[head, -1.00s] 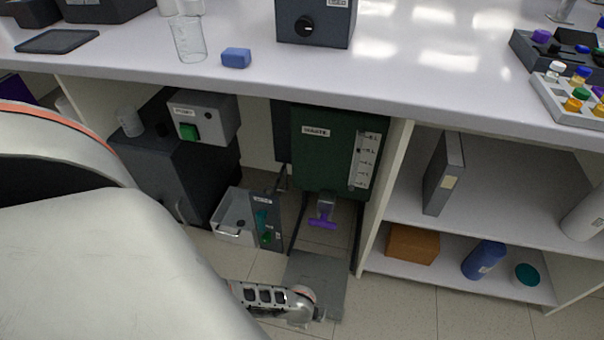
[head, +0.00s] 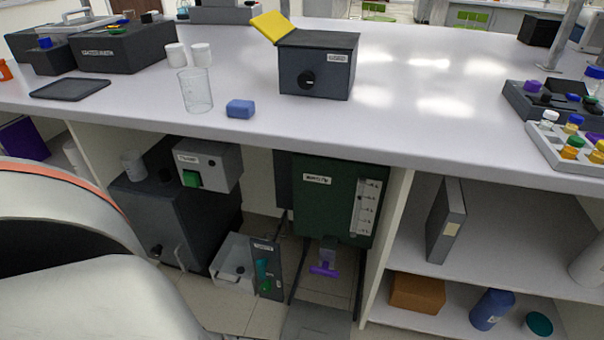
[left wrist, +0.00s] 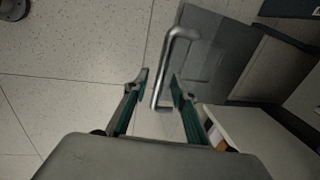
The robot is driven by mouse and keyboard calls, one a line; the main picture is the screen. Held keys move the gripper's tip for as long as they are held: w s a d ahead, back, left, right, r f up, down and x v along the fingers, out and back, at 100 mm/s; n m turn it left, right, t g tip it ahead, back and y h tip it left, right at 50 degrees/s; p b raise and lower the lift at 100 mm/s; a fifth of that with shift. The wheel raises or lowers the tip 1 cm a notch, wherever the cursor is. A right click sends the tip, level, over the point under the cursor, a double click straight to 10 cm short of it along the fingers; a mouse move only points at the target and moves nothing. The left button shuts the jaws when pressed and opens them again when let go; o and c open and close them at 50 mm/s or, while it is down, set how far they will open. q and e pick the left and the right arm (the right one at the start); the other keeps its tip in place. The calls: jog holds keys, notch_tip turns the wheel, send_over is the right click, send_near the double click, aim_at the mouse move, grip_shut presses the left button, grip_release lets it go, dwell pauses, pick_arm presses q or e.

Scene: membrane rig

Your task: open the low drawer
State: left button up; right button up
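The low drawer is a flat grey unit near the floor. Its top shows at the bottom edge of the head view (head: 318,322), in front of the green tank's stand. In the left wrist view the grey drawer (left wrist: 222,55) is at the upper right, with a bright metal bar handle (left wrist: 174,62) in front of it. My left gripper (left wrist: 158,88) is open, with one finger on each side of the handle bar. Gaps show between bar and fingers; depth is hard to tell. In the head view the left gripper is below the picture. My right gripper is in neither view.
A green tank (head: 335,205) hangs above the drawer. A dark cabinet (head: 150,215) and a grey open bin (head: 232,262) stand to the left. A shelf unit (head: 475,262) is at the right. The left wrist view shows clear tiled floor (left wrist: 75,75).

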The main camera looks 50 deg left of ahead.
pick_arm(q)
notch_tip(320, 180, up, 12)
jog(key=s+d, duration=0.1)
jog(key=s, duration=0.1)
jog(key=shift+f, duration=0.25)
jog(key=shift+w, duration=0.1)
dwell(0.6)
